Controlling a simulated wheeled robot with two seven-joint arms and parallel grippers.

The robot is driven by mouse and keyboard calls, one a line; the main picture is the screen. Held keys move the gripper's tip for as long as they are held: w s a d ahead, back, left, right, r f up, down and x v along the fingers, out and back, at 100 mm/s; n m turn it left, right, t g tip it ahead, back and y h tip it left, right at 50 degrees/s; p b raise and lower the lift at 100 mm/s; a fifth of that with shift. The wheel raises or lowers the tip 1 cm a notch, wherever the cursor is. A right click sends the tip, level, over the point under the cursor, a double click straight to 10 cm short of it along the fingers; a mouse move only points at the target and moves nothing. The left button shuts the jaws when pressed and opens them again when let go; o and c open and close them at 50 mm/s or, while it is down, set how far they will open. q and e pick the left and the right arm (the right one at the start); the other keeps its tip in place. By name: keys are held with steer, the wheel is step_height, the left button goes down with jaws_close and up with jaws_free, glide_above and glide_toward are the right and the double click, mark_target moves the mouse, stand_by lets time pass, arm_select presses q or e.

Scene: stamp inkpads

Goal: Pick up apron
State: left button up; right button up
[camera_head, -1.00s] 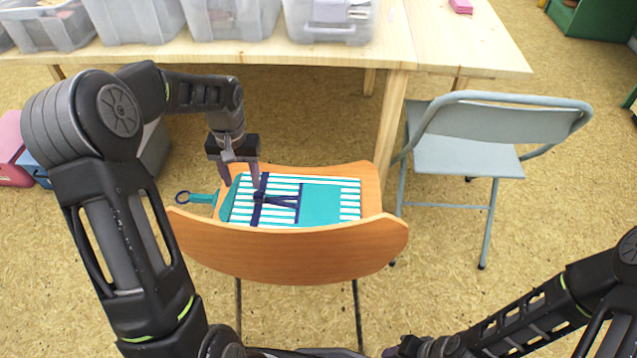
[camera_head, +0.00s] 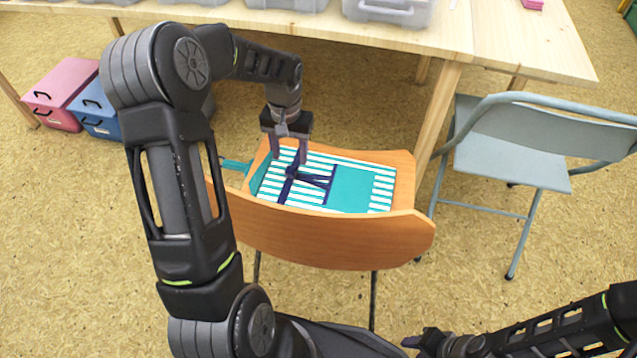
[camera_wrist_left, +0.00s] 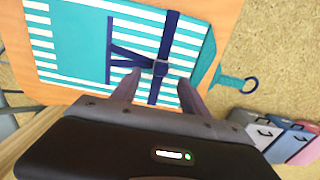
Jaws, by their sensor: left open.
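The apron (camera_head: 350,187), teal with white stripes and dark blue straps, lies folded flat on the seat of a wooden chair (camera_head: 330,238). A teal neck strap with a blue ring hangs past the seat's left edge; the ring shows clearly in the left wrist view (camera_wrist_left: 250,85). My left gripper (camera_head: 289,160) is open and points down over the striped left part, its fingers either side of the dark strap crossing and buckle (camera_wrist_left: 160,68). Nothing is held; I cannot tell whether the fingertips touch the cloth. My right gripper (camera_head: 424,340) is low at the bottom edge, its fingers unclear.
The chair's curved backrest stands on the near side of the seat. A wooden table (camera_head: 400,38) with clear plastic bins is behind. A grey folding chair (camera_head: 520,150) stands right. Pink (camera_head: 62,90) and blue (camera_head: 95,108) boxes are on the floor at left.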

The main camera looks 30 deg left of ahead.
mark_target(291, 169)
arm_select(q)
steer(key=shift+a+f+b, duration=0.1)
steer(key=shift+f+b, duration=0.8)
steer(key=shift+f, duration=1.75)
steer(key=shift+c, duration=0.5)
jaws_close()
